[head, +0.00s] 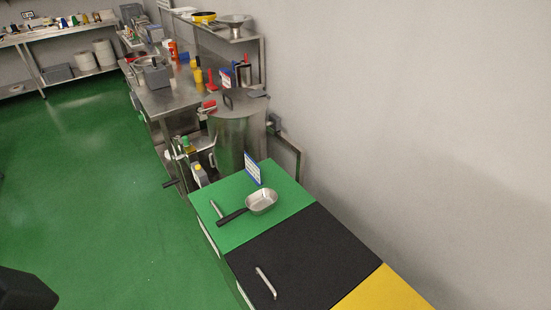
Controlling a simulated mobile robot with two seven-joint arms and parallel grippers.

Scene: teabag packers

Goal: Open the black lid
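The black lid (305,250) is a flat panel at the lower middle of the head view, between a green lid (285,190) and a yellow lid (385,292). It looks shut, level with its neighbours. A silver bar handle (266,283) sits near its left front edge. Nothing lies on the black lid. No gripper fingers show in the view. A dark blocky shape at the lower left corner seems to be part of my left arm, well apart from the lid.
A metal pan (261,202) with a dark handle and a small sign (253,169) stand on the green lid. A large steel pot (238,135) and a cluttered steel table (172,98) are behind. A wall is at the right. Green floor (110,200) is clear on the left.

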